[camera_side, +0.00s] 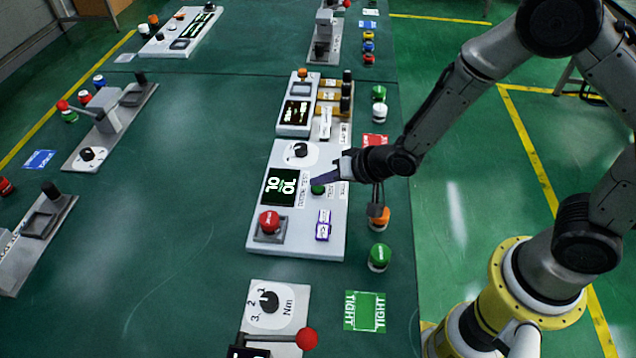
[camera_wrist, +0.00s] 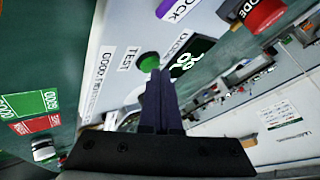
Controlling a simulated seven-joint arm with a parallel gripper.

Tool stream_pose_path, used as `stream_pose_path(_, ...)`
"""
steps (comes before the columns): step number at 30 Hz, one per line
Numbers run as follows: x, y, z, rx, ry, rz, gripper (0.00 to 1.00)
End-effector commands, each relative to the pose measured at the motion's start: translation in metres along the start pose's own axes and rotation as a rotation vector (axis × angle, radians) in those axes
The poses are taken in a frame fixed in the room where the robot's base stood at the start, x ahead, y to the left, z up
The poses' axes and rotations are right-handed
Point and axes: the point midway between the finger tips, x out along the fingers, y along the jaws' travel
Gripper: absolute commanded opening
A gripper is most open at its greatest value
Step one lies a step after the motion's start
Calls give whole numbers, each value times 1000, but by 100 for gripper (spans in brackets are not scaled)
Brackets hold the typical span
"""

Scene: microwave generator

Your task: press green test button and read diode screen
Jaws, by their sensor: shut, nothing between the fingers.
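The green test button (camera_side: 318,189) sits on a white panel (camera_side: 297,248), right of the black diode screen (camera_side: 281,187). The screen shows green-white characters on two lines that look like "JO" and "OL"; I cannot read them surely. In the wrist view the green button (camera_wrist: 149,62) lies beside the "TEST" label, with the screen (camera_wrist: 190,58) to its right, partly hidden by my fingers. My gripper (camera_side: 318,181) is shut and empty. Its fingertips (camera_wrist: 157,75) are at the edge of the button; I cannot tell whether they touch it.
Green (camera_side: 380,257) and orange (camera_side: 379,219) buttons stand along the table's right side. A torque panel (camera_side: 283,300) with a red-knobbed lever is in front.

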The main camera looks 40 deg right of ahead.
Motion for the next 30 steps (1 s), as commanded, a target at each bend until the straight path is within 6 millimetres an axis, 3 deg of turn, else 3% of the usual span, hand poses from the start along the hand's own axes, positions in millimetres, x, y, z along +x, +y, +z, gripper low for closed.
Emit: stream_pose_path(30,-20,-15,-14,-1,1,-2,0)
